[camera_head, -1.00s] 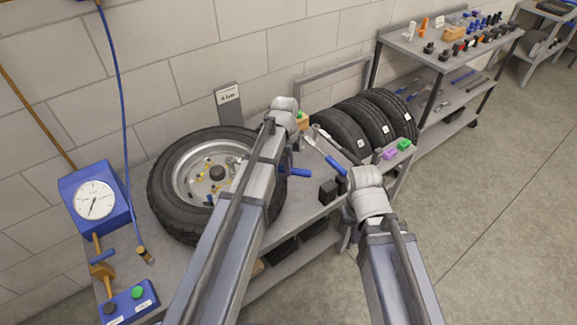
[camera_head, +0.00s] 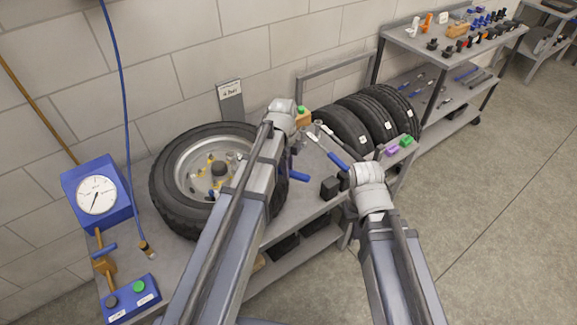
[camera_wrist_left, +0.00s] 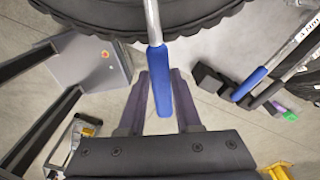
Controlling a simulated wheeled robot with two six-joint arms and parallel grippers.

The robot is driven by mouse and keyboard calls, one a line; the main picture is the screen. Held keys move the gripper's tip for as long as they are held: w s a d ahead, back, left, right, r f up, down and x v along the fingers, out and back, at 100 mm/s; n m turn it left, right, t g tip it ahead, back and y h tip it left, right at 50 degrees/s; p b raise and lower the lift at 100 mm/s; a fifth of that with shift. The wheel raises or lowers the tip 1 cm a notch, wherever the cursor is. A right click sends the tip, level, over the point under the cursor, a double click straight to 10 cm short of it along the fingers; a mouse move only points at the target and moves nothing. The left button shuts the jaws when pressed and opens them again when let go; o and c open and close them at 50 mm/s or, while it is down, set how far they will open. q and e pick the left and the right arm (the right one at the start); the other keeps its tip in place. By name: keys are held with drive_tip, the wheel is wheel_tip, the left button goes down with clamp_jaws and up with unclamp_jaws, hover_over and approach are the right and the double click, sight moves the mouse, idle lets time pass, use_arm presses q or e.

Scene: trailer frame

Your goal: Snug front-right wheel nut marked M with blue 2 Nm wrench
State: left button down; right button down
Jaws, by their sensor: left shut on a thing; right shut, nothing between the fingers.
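A wheel (camera_head: 176,215) with a black tyre and silver rim lies on the bench. Brass-coloured and small blue parts sit around its dark hub (camera_head: 219,169); no M mark is legible. My left arm covers its right side. In the left wrist view my left gripper (camera_wrist_left: 160,95) is shut on the blue handle (camera_wrist_left: 158,62) of a wrench, whose silver shaft (camera_wrist_left: 153,20) reaches over the tyre edge. Its head is out of frame and its torque marking cannot be read. In the head view the left fingers are hidden. My right arm's wrist shows, but its gripper is hidden.
Another blue-handled wrench (camera_head: 331,147) lies right of the wheel, near black blocks (camera_head: 330,187) and purple and green blocks (camera_head: 406,141). Several tyres (camera_head: 384,108) stand behind. A blue gauge box (camera_head: 97,195) and button box (camera_head: 130,296) are at left.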

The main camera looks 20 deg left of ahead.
use_arm(q)
drive_tip(key=shift+s, duration=0.25)
drive_tip(key=shift+w+n, duration=0.3)
drive_tip(key=shift+w, duration=0.55)
drive_tip(key=c, duration=1.1)
unclamp_jaws()
clamp_jaws()
drive_tip(key=shift+d+r+p, duration=0.1)
drive_tip(key=shift+r+p, duration=0.4)
idle(0.3)
drive_tip(key=shift+r, duration=0.3)
drive_tip(key=shift+r+p, duration=0.1)
drive_tip(key=shift+p, duration=0.3)
